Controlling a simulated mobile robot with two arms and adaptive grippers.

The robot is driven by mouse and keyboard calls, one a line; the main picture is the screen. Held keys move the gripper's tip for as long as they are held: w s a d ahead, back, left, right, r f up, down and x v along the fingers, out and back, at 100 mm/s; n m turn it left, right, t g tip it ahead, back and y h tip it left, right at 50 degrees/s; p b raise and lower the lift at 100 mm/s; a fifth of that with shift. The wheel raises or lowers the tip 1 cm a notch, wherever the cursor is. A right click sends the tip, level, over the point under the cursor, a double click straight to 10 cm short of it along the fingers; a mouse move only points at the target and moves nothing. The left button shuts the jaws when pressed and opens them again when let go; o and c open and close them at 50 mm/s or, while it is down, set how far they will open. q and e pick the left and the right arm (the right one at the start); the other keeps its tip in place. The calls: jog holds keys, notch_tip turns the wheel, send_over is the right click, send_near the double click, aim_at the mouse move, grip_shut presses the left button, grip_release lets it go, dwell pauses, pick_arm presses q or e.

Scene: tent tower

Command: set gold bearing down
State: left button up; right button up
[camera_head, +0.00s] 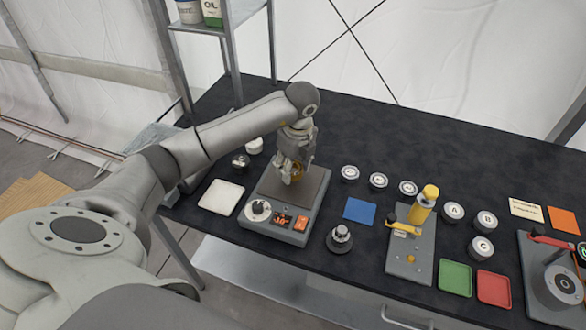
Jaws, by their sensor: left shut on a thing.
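The gold bearing (297,173) shows as a small gold ring between the fingers of my left gripper (291,175). The gripper points down and is shut on it, over the dark top plate of a grey heater-like device (310,192). The fingers hide part of the bearing, and I cannot tell whether it touches the plate. The device's front has a knob, a lit orange display and an orange switch. My right gripper is not in view.
Right of the device are a blue pad (359,210), a dark stepped metal part (340,238), several round labelled pieces and a grey fixture with a yellow cylinder (425,200). A white pad (221,197) lies left. Green (455,278) and red trays sit near the front edge. The back of the table is clear.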

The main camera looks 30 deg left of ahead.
pick_arm(q)
jog(key=shift+d+f+p, duration=0.1)
jog(key=shift+f+p, duration=0.2)
jog(key=shift+f, duration=0.75)
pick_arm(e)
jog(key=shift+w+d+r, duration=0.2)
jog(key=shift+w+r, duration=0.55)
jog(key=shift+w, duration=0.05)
pick_arm(q)
jog(key=shift+f, duration=0.1)
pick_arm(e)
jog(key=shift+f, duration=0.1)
pick_arm(q)
jog(key=o, duration=0.7)
jog(key=shift+f, duration=0.1)
jog(key=o, duration=0.4)
jog(key=shift+o, duration=0.2)
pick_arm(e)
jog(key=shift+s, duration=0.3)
